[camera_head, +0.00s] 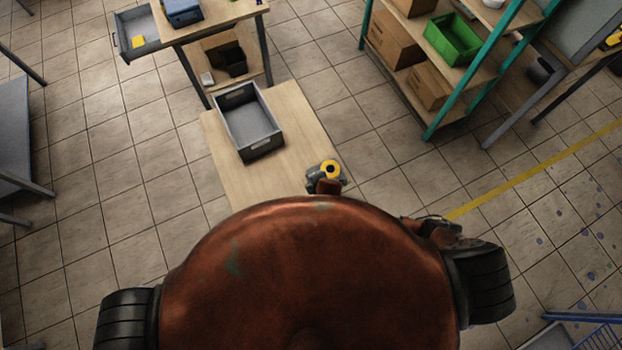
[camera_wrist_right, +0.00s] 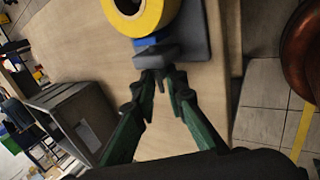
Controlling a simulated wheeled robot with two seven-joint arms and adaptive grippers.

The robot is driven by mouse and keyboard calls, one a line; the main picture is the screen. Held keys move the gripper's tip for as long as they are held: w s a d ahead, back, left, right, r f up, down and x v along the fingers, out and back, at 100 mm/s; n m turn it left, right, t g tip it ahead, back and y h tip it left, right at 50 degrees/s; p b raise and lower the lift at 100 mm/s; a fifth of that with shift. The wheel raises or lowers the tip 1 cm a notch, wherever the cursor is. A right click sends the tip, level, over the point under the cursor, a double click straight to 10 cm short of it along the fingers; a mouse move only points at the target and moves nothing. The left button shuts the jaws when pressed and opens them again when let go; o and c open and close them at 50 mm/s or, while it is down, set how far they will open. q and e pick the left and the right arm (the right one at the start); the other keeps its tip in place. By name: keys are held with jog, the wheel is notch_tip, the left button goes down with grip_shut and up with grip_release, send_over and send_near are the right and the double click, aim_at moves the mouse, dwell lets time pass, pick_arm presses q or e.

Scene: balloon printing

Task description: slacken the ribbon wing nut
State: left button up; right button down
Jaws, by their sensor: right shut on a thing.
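The ribbon holder stands at the near right corner of the wooden table, with a yellow ribbon roll (camera_head: 330,169) on it. In the right wrist view the yellow roll (camera_wrist_right: 155,22) is at the top, its pale core partly cut off. Below it are a small blue part (camera_wrist_right: 147,41) and a dark grey wing nut (camera_wrist_right: 156,55). My right gripper (camera_wrist_right: 161,76) has its fingertips closed together at the grey wing nut, shut on it. The fingertips hide part of the nut. My left gripper is not in view.
A grey open bin (camera_head: 250,125) stands on the wooden table (camera_head: 226,172); it also shows in the wrist view (camera_wrist_right: 75,115). A shelf with a green crate (camera_head: 454,38) and cardboard boxes stands at the upper right. A workbench with an open drawer (camera_head: 138,32) is at the upper left.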

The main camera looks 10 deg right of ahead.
jog(key=shift+w+a+r+g+h+p, duration=0.2)
jog(key=shift+g+p, duration=0.3)
jog(key=shift+p, duration=0.6)
jog(key=shift+w+d+r+g+h+p, duration=0.1)
jog(key=shift+r+g+h+p, duration=0.3)
jog(key=shift+p, duration=0.7)
jog(key=shift+w+f+g+p, duration=0.1)
jog(key=shift+f+g+p, duration=0.1)
jog(key=shift+g+p, duration=0.25)
jog(key=shift+w+a+f+g, duration=0.1)
jog(key=shift+w+f+g, duration=0.05)
jog(key=shift+g, duration=0.5)
jog(key=shift+w+f+g+h+b, duration=0.15)
jog(key=shift+g+h+b, duration=0.35)
jog(key=shift+g, duration=0.6)
jog(key=c, duration=1.9)
grip_release()
jog(key=shift+c, duration=0.2)
